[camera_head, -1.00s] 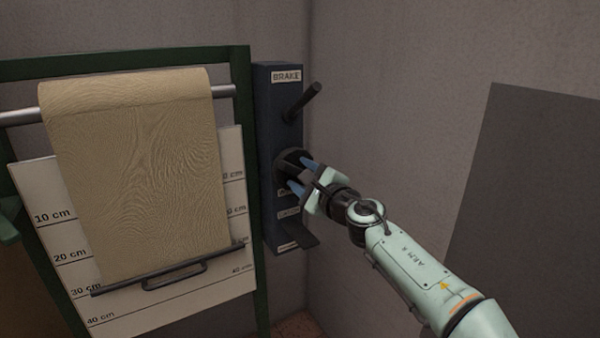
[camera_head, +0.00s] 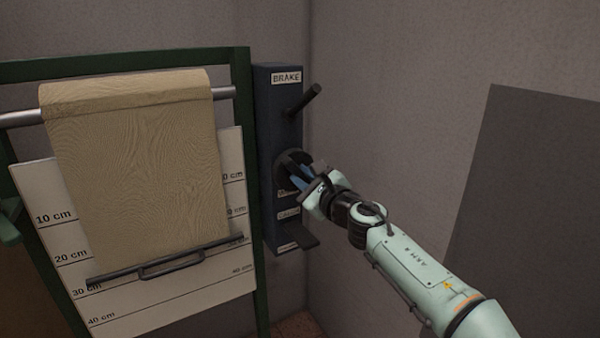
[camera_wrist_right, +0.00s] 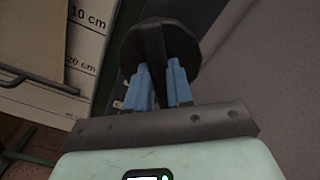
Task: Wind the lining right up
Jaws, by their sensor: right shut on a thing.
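The lining (camera_head: 135,170) is a tan, grained sheet that hangs over a grey roller (camera_head: 20,118) in front of a white scale board (camera_head: 200,285). Its dark bottom bar (camera_head: 110,277), with a loop handle, hangs at about the 30 cm mark and partly covers it. A round black knob (camera_head: 283,160) sits on a dark blue box. My right gripper (camera_head: 297,178) is shut on the knob's raised ridge; in the wrist view the blue fingers stand either side of the knob's ridge (camera_wrist_right: 152,55). My left gripper is not in view.
The blue box (camera_head: 268,120) carries a BRAKE label, a dark lever (camera_head: 303,100) above the knob and a dark flap (camera_head: 300,242) below. A green frame (camera_head: 245,90) surrounds the board. A wall stands close on the right, with a dark grey panel (camera_head: 530,210).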

